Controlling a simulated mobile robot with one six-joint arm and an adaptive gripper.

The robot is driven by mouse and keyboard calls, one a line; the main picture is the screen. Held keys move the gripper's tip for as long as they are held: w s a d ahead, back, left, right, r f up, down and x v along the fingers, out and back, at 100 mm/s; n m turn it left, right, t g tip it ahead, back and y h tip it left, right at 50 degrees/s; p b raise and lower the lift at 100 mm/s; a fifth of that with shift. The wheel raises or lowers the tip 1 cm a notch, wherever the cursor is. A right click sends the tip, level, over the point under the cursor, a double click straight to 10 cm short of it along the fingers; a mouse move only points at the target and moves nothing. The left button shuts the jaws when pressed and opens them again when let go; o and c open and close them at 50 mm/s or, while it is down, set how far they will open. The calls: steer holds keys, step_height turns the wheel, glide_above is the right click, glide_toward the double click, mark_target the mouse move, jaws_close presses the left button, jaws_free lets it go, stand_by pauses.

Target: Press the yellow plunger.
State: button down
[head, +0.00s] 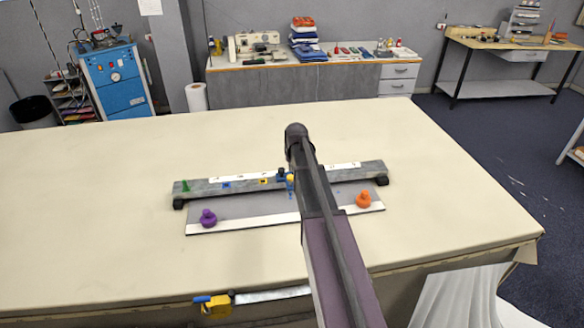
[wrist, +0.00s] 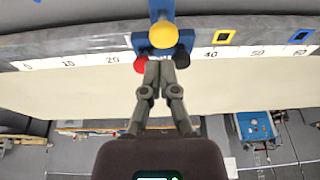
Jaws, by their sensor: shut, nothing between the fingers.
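The yellow plunger (wrist: 163,36) is a round yellow cap on the front of a blue slider (wrist: 158,8), in the wrist view. The slider also shows in the head view (head: 282,175), partly behind my arm. My gripper (wrist: 158,62) is shut and empty, its fingertips just below the plunger in the wrist picture. I cannot tell whether they touch it. A red knob (wrist: 140,65) and a dark knob (wrist: 182,60) flank the fingertips. In the head view my arm hides the gripper.
The slider sits on a grey rail (head: 205,187) with a white numbered scale (wrist: 85,58). A purple knob (head: 208,217) and an orange knob (head: 363,200) stand on the plate in front. The cloth table (head: 110,180) is largely clear; a yellow tape measure (head: 217,305) is at its front edge.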

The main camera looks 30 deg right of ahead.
steer(key=p+v, duration=0.7)
steer(key=v, duration=0.1)
steer(key=shift+r+p, duration=0.35)
stand_by(0.8)
steer(key=s+a+f+n+g+b, duration=0.1)
steer(key=s+a+f+b, duration=0.4)
steer(key=s+a, duration=0.6)
steer(key=s+a+f+n+g+b, duration=0.2)
steer(key=s+a+f+b, duration=0.3)
steer(key=s+a, duration=0.6)
steer(key=shift+s+f+y+b, duration=0.3)
steer(key=shift+s+f+y, duration=0.1)
steer(key=shift+f, duration=0.3)
